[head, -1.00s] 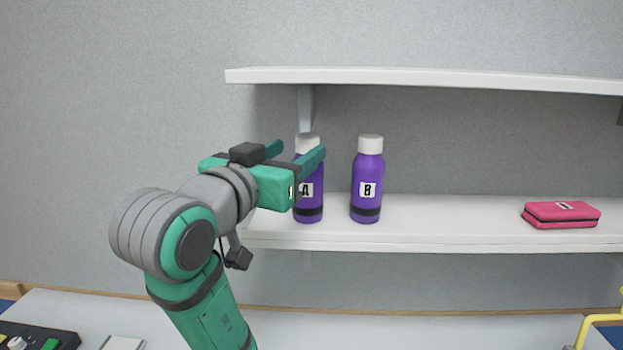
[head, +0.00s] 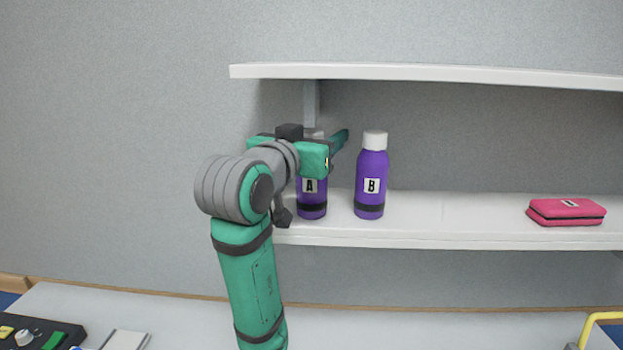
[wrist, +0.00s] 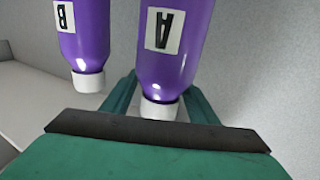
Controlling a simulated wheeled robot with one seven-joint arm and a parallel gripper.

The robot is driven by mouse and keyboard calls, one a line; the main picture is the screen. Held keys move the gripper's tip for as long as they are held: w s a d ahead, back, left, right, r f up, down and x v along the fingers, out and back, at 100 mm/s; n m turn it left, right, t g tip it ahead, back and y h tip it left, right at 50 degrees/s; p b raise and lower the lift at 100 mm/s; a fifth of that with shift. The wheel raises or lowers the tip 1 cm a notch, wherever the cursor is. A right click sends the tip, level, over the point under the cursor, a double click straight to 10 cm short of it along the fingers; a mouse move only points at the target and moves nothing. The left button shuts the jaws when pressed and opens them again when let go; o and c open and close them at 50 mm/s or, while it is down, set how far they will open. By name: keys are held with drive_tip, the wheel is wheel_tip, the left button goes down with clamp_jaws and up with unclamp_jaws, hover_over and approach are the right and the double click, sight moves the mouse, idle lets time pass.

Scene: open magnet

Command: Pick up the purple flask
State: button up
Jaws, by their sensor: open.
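Two purple flasks with white caps and black bands stand upright on the lower shelf. Flask A (head: 312,204) is on the left, its upper part partly hidden by my gripper (head: 335,148). Flask B (head: 371,187) stands to its right in full view. In the wrist view the flasks appear upside down: flask A (wrist: 172,62) is in the middle and flask B (wrist: 83,40) is to its left. My open gripper (wrist: 160,100) has a finger showing on either side of flask A's cap end. Whether a finger touches the flask cannot be told.
The lower shelf (head: 460,228) holds a pink case (head: 566,211) far to the right, with free room between. The upper shelf (head: 430,74) hangs above the flasks. A grey wall is behind. A black control box (head: 35,338) is at lower left.

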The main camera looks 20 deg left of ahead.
drive_tip(key=shift+c, duration=0.4)
clamp_jaws()
